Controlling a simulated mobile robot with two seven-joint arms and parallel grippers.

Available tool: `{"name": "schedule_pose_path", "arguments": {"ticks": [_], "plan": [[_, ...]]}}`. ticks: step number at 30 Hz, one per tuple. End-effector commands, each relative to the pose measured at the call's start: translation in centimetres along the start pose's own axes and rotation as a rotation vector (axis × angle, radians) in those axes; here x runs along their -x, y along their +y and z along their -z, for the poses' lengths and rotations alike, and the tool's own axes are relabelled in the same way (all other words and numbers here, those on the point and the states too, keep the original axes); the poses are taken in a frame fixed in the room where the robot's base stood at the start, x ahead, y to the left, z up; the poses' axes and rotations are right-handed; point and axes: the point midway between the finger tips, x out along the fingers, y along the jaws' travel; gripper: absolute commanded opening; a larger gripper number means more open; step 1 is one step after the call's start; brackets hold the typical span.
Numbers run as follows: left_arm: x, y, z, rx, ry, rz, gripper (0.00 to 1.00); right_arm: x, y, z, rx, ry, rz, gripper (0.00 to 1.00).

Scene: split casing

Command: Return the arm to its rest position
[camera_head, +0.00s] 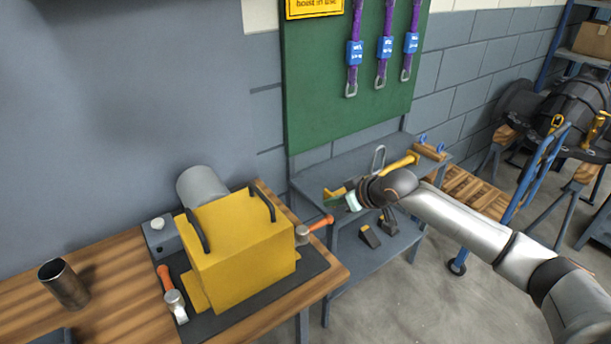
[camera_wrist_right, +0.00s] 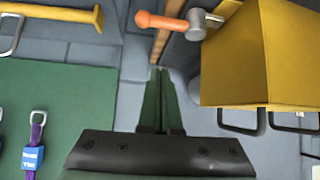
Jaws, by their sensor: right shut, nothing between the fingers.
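My right arm reaches in from the right of the head view. Its gripper (camera_head: 336,198) hangs in the air over the grey bench, just right of the wooden table. In the right wrist view the two green fingers (camera_wrist_right: 160,100) lie together, shut with nothing between them. The yellow casing (camera_head: 238,240) stands on a black mat (camera_head: 315,262), left of the gripper and apart from it. The casing also shows at the right of the wrist view (camera_wrist_right: 262,55). My left gripper is not in view.
An orange-handled hammer (camera_head: 303,233) lies between casing and gripper; another hammer (camera_head: 174,299) lies left of the casing. A dark metal cup (camera_head: 63,284) stands on the wooden table. The grey bench (camera_head: 350,262) holds dark blocks and a yellow-handled tool (camera_head: 399,164). Purple slings (camera_head: 355,50) hang behind.

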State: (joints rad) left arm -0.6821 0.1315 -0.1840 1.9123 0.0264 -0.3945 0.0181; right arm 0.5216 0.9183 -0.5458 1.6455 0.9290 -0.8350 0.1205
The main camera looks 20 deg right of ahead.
Motion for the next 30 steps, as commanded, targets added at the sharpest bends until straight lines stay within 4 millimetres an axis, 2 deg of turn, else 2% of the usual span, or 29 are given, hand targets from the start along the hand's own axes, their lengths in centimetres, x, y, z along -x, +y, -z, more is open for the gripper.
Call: {"name": "schedule_pose_path", "arguments": {"ticks": [5,7,10,14,15,18,21,25,30], "plan": [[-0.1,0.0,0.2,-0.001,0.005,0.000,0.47,0.0,-0.4,-0.2,0.002,-0.004,0.005,0.00],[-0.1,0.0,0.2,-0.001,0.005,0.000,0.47,-0.4,-1.5,-1.1,0.014,-0.020,0.018,0.00],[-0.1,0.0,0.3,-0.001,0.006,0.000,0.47,-1.1,-5.3,-4.0,0.048,-0.065,0.060,0.00],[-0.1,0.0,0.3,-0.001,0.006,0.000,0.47,-1.1,-12.0,-9.4,0.101,-0.145,0.119,0.00],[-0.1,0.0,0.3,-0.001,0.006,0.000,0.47,-0.7,-13.8,-11.1,0.112,-0.167,0.129,0.00],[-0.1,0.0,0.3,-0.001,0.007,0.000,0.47,0.9,-17.5,-14.6,0.117,-0.218,0.137,0.00],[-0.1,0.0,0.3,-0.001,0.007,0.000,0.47,3.2,-19.7,-17.8,0.097,-0.272,0.118,0.00],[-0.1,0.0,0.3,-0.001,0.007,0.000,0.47,6.3,-20.9,-21.1,0.050,-0.343,0.069,0.00],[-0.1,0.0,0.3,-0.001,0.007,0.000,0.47,10.1,-21.0,-24.4,-0.017,-0.434,-0.006,0.00]]}}
